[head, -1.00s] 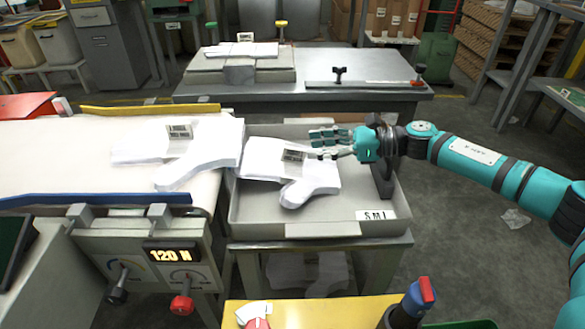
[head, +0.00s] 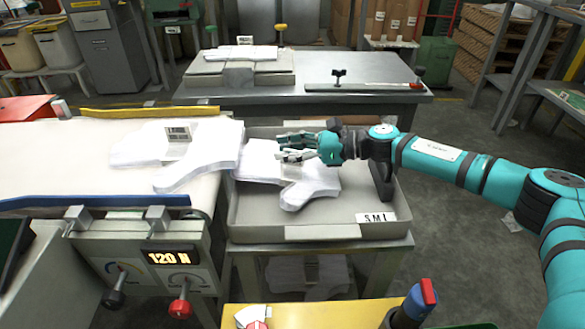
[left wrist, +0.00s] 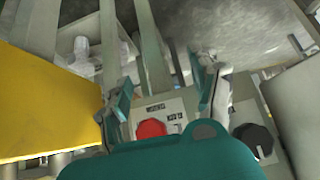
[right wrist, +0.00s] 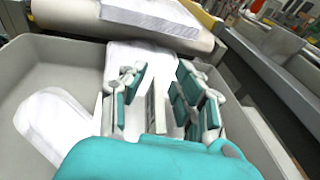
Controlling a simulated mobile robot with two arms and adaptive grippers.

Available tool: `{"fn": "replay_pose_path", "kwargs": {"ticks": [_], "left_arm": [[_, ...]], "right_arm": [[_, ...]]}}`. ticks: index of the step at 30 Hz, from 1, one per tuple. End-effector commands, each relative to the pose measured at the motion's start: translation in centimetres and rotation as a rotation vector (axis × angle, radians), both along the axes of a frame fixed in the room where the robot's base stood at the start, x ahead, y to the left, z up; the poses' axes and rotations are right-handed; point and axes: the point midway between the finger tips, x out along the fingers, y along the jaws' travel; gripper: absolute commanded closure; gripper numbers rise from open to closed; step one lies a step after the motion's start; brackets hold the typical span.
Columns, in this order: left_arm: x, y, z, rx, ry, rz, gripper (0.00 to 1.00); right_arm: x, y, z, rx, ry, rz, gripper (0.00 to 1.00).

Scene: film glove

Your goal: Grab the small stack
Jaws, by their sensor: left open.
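A white glove-shaped stack (head: 312,182) lies in a grey tray (head: 290,231); it also shows in the right wrist view (right wrist: 55,125). My right gripper (head: 281,147) is low over this stack and hides part of it. In the right wrist view my right gripper (right wrist: 160,88) is open, with a thin upright grey card (right wrist: 157,105) between its fingers; I cannot tell whether they touch it. A second white stack (head: 205,155) with a barcode card (head: 178,132) lies on the belt to the left. My left gripper (left wrist: 165,92) is open and empty, seen only in its wrist view.
The belt (head: 60,165) has a yellow rail behind and a blue rail in front. A control box (head: 150,250) reads 120 N. A grey table (head: 330,92) with another white stack stands behind. A yellow surface (head: 290,315) is in front.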

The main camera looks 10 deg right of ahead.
Motion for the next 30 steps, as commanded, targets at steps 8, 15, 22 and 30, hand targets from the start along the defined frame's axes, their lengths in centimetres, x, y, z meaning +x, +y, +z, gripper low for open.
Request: {"fn": "replay_pose_path", "kwargs": {"ticks": [8,15,22,30], "left_arm": [[-0.01,-0.01,-0.01,0.0,0.0,0.0,0.37],[-0.03,-0.02,-0.01,0.0,0.001,0.0,0.37],[-0.03,-0.01,-0.01,0.0,0.001,0.0,0.37],[-0.88,0.35,-0.35,0.011,0.051,0.005,0.37]], "right_arm": [[-0.02,-0.03,-0.01,0.0,0.001,0.0,1.0],[-0.03,-0.02,-0.03,0.0,0.001,0.001,1.0],[-0.04,0.0,-0.03,0.001,0.002,0.001,1.0],[-0.07,0.03,0.69,0.001,0.002,0.002,1.0]]}}
